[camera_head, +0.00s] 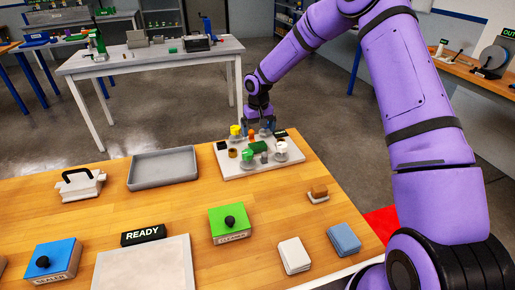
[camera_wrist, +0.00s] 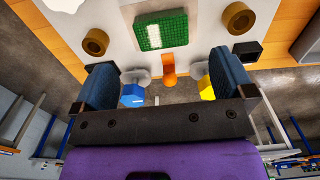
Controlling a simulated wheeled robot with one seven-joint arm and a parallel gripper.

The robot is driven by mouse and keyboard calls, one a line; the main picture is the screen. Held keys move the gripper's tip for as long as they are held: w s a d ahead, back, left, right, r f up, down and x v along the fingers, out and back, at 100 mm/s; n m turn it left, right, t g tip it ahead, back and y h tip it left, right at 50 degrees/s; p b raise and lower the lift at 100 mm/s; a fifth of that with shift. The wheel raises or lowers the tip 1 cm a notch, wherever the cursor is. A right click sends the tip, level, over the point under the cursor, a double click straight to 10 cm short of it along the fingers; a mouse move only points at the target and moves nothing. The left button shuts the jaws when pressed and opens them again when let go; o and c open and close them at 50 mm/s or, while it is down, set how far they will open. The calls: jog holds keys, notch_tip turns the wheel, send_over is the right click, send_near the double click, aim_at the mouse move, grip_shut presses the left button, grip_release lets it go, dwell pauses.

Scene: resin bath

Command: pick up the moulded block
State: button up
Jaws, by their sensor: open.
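A green block (camera_head: 258,147) with a grid-patterned top lies near the middle of a white board (camera_head: 235,170) at the table's far right. It also shows in the wrist view (camera_wrist: 161,30), at the top centre, and looks most like the moulded block; no label confirms this. My gripper (camera_head: 259,124) is over the far edge of the board. In the wrist view my gripper (camera_wrist: 163,65) is open, its two dark blue fingers wide apart. The green block is beyond the fingertips, not between them. An orange piece (camera_wrist: 168,70) shows between the fingers, apparently below them.
Brown rings (camera_wrist: 95,42), a black box (camera_wrist: 247,52), a blue piece (camera_wrist: 132,95) and a yellow piece (camera_wrist: 206,88) crowd around the block. A grey tray (camera_head: 162,183) stands left of the board. Nearer are a green cleaner box (camera_head: 229,223) and blue sealer box (camera_head: 52,262).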

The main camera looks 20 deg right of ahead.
aim_at(258, 144)
jog(key=f, duration=0.8)
jog(key=shift+w+a, duration=0.1)
jog(key=shift+w, duration=0.15)
jog(key=c, duration=0.9)
jog(key=shift+c, duration=0.2)
